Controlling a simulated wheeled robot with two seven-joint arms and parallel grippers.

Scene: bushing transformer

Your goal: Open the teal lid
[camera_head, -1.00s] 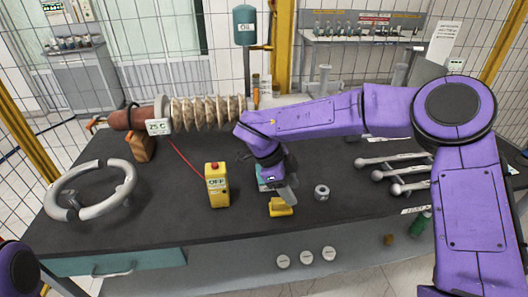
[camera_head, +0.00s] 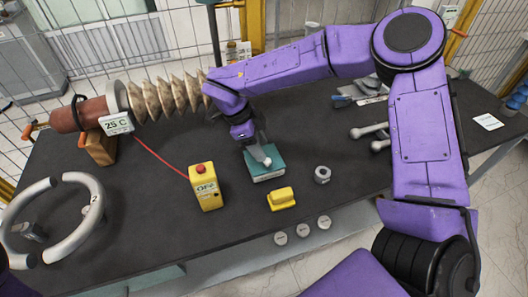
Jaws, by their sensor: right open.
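A small box with a teal lid (camera_head: 267,170) and a pale lower side lies on the dark table, right of the yellow switch box. The lid looks shut and flat. My right gripper (camera_head: 261,157) comes down from the upper left over the lid's top, its pale fingertips at or just above the lid. The gripper hides part of the lid, and I cannot tell if it touches. My left gripper is out of view; only a bit of purple arm shows at the lower left edge.
A yellow switch box (camera_head: 206,188) marked OFF, a yellow block (camera_head: 281,199) and a metal nut (camera_head: 322,174) stand nearby. A bushing (camera_head: 165,96) lies behind left, and grey ring halves (camera_head: 84,225) lie left. The dark table (camera_head: 140,215) is clear between them.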

